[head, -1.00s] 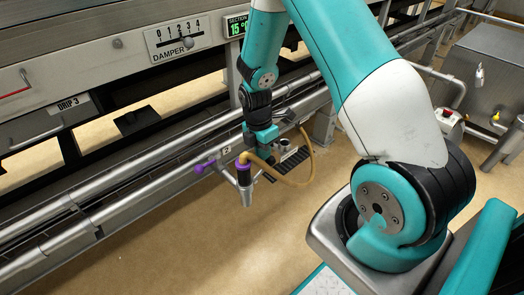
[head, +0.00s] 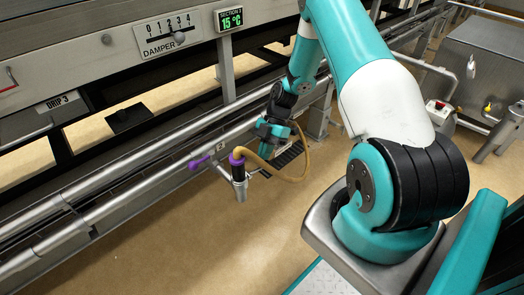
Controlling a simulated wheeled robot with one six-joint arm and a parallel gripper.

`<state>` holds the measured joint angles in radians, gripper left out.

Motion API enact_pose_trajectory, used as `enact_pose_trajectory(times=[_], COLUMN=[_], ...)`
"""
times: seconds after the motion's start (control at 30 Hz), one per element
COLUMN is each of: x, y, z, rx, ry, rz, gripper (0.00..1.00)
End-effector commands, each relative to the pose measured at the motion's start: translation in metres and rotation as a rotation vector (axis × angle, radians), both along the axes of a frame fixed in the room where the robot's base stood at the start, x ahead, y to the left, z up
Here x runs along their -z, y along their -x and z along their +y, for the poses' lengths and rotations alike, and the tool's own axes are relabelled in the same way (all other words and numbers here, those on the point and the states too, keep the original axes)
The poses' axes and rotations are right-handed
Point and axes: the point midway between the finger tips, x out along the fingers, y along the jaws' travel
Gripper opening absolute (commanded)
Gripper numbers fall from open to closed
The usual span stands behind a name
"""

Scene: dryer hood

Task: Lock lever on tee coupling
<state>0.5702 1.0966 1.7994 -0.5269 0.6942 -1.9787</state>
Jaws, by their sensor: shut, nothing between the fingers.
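The tee coupling (head: 239,178) is a grey metal fitting by the lower rail, with a purple collar (head: 236,158) at its top. A purple-handled lever (head: 199,162) points out to its left; its exact seating on the coupling is too small to tell. A tan hose (head: 292,178) runs from the collar and loops to the right. My gripper (head: 258,146) is shut and empty, just above and right of the collar, behind part of the hose. The fingertips are small and partly hidden, and I cannot tell whether they touch the hose.
Long metal rails (head: 130,165) run diagonally behind the coupling, under the panel with the damper scale (head: 165,38). A steel cabinet (head: 490,65) stands at the far right. The tan floor in front is open.

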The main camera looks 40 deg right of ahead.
Motion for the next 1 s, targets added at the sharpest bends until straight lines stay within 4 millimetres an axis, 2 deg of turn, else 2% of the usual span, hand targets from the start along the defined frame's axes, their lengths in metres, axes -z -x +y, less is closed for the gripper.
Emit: enact_pose_trajectory(times=[0.03,0.27,0.63,1.0], x=[0.01,0.029,0.048,0.056], y=[0.001,0.001,0.0,0.0], z=[-0.002,-0.005,-0.001,0.002], rx=[0.004,0.002,0.0,0.0], ry=[-0.045,-0.26,-0.258,-0.256], rz=[0.003,0.012,0.012,0.01], gripper=[0.0,0.0,0.0,0.0])
